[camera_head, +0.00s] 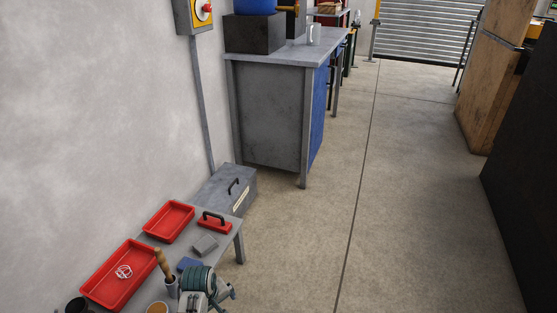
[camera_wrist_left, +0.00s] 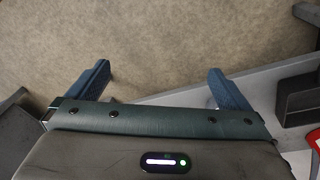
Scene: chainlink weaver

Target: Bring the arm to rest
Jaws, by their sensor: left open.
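My left gripper (camera_wrist_left: 158,75) shows in the left wrist view. Its two blue fingers are wide apart with nothing between them. Bare floor lies behind the fingers, and a grey surface edge runs below and to the right of them. A small grey worktable (camera_head: 232,238) stands at the lower left.
A red-handled item (camera_head: 214,222) and a small grey block (camera_head: 205,244) lie on the table. A grey toolbox (camera_head: 228,188) sits behind it. A larger workbench (camera_head: 268,112) stands farther back. Open floor (camera_head: 400,190) lies to the right.

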